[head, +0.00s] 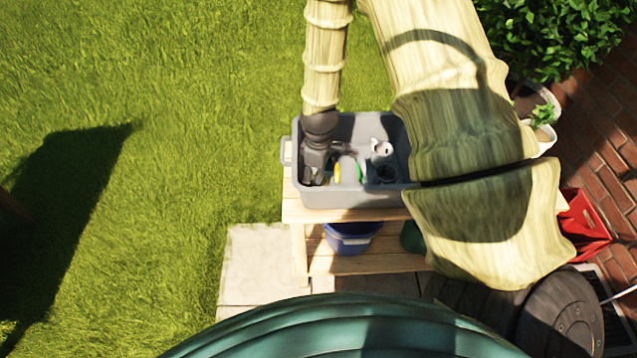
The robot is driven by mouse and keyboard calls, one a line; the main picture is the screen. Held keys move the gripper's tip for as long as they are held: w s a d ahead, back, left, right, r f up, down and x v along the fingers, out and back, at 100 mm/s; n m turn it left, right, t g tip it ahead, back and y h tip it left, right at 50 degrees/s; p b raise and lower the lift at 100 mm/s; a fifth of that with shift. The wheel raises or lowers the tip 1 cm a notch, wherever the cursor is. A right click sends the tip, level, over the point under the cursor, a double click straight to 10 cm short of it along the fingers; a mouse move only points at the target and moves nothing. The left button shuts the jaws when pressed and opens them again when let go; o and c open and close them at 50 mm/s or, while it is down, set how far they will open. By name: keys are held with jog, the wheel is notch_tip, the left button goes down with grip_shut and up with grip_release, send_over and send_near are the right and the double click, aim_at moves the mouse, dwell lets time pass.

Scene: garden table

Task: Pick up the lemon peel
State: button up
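A grey tub (400,197) stands on a wooden table (292,210) and holds several small items. A small yellow patch (337,173) shows in the tub beside a pale, whitish item; it may be the lemon peel, but it is too small to be sure. My gripper (334,165) reaches down into the left part of the tub, close to the yellow patch. Its dark fingers blend with the shaded inside of the tub. I cannot tell whether they are open or shut, or whether they touch anything.
In the tub are a green item (359,171) and a white item (381,147). The tub walls surround my gripper. A blue bucket (351,238) sits below on the lower shelf. A red container (584,222) and plant pots (545,115) stand at right. Open lawn lies left.

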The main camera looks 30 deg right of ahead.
jog(key=shift+f, duration=0.25)
jog(key=c, duration=0.9)
